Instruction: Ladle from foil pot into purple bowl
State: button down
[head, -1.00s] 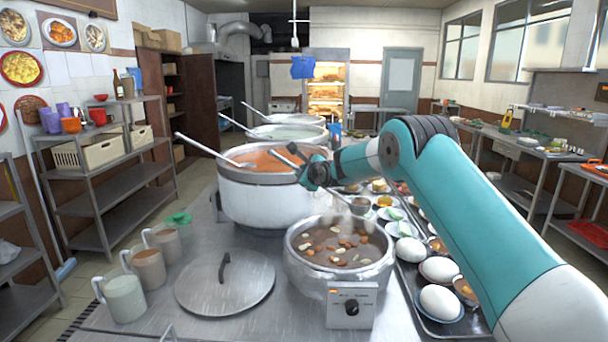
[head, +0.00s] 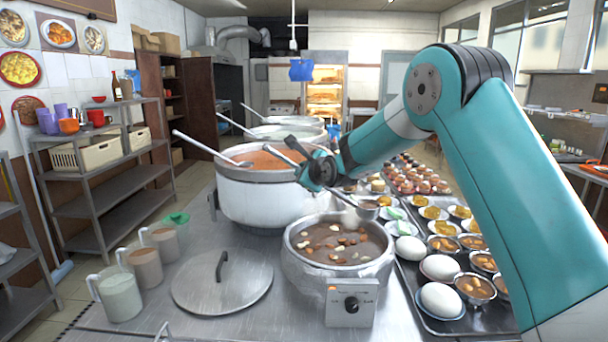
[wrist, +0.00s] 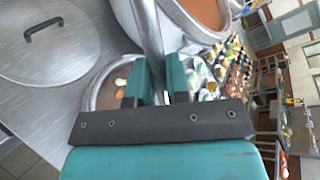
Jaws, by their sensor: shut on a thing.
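My gripper (head: 322,172) is shut on the handle of a metal ladle (head: 346,198). The ladle slants down to the right, and its cup (head: 368,211) hangs near the back right rim of the front pot. In the wrist view the handle (wrist: 150,35) passes between my two fingers (wrist: 157,85). The front pot (head: 300,268) has a crinkled, silvery foil-like wall and holds brown congee with pale and orange bits; it also shows in the wrist view (wrist: 92,98). Purple vessels (head: 50,122) stand on the left shelf; I cannot tell whether one is a bowl.
A large pot (head: 240,195) of orange congee stands behind the front pot. A flat lid (head: 215,290) and several mugs (head: 121,298) are on the left counter. A tray (head: 425,318) of eggs and small bowls lies close on the right.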

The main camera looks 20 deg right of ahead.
jog(key=s+a+r+b, duration=0.1)
jog(key=s+a+r, duration=0.1)
jog(key=s, duration=0.7)
jog(key=shift+a+r+b, duration=0.2)
jog(key=shift+a+b, duration=0.2)
jog(key=shift+a, duration=0.05)
